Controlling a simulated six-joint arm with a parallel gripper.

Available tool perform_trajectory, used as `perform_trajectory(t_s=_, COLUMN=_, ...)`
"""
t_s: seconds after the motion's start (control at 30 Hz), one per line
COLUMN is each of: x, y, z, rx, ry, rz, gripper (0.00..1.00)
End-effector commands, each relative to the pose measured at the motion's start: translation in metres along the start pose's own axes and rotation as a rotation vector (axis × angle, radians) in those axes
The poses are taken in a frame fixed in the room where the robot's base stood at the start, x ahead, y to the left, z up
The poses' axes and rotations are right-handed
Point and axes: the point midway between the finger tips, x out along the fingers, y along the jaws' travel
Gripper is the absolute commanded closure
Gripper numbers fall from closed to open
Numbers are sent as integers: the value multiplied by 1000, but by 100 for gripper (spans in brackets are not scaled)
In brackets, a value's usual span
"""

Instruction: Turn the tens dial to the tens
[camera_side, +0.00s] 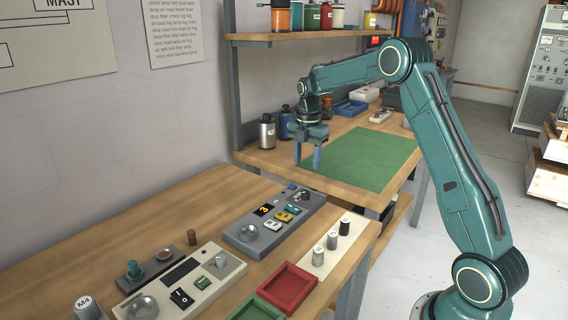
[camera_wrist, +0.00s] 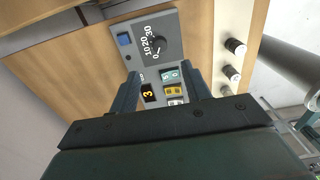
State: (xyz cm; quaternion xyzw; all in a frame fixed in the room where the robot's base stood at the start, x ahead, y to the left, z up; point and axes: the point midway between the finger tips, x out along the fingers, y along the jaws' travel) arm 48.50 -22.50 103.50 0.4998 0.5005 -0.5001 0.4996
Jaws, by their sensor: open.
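The tens dial (camera_wrist: 159,46) is a dark round knob in the wrist view, with marks 0, 10, 20 and 30 around it. It sits on a grey panel (camera_wrist: 116,41), near one end. I cannot tell which mark it points to. In the side view the dial (camera_side: 303,195) is small, at the panel's far right end. My gripper (camera_side: 309,158) points down, open and empty, above and behind the panel. In the wrist view its two fingers (camera_wrist: 163,80) are apart, with the dial beyond them, not between them.
The panel also carries an orange lit display reading 3 (camera_wrist: 149,94), a blue button (camera_wrist: 124,39) and coloured keys (camera_wrist: 172,90). Several pegs stand on a white strip (camera_side: 318,268). Red (camera_side: 288,287) and green trays lie in front. A green mat (camera_side: 360,157) is clear.

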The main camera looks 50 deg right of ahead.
Motion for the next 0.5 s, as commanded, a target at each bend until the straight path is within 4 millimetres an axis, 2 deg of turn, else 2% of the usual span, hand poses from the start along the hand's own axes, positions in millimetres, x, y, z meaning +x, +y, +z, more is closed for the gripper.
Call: perform_trajectory(t_s=0.5, x=79, y=-1, z=0, rx=1, ry=2, rz=-3, gripper=52)
